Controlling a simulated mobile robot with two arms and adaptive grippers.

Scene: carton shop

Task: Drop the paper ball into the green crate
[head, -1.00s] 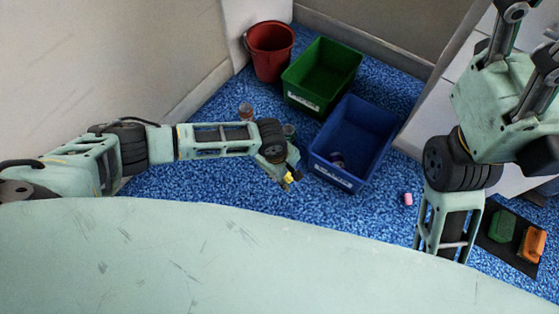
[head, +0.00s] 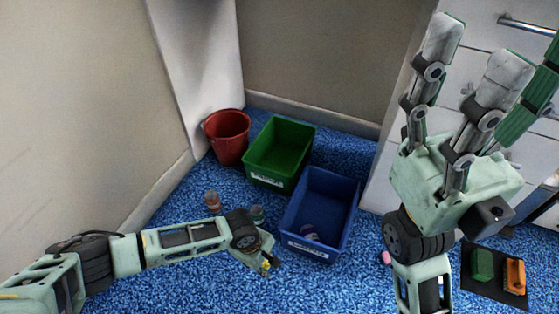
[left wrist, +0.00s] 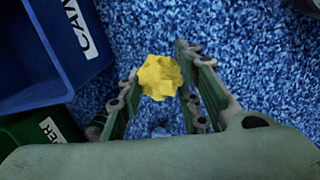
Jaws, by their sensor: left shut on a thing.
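The yellow crumpled paper ball (left wrist: 159,77) sits between the fingertips of my left gripper (left wrist: 157,75) in the left wrist view. In the head view a bit of yellow shows at my left gripper (head: 265,265), left of and in front of the blue crate. The ball is mostly hidden there. The green crate (head: 262,178) stands behind, against the back wall, and looks empty. Its labelled wall also shows at the lower left of the left wrist view (left wrist: 25,128). My right gripper (head: 480,100) is raised at the right, fingers spread and empty.
The blue crate (head: 316,249), holding a can (head: 310,232), stands in front of the green crate. A red bucket (head: 228,137) is left of it. Two small containers (head: 212,200) (head: 257,214) and a pink object (head: 385,258) are on the floor. White drawers (head: 480,40) stand at right.

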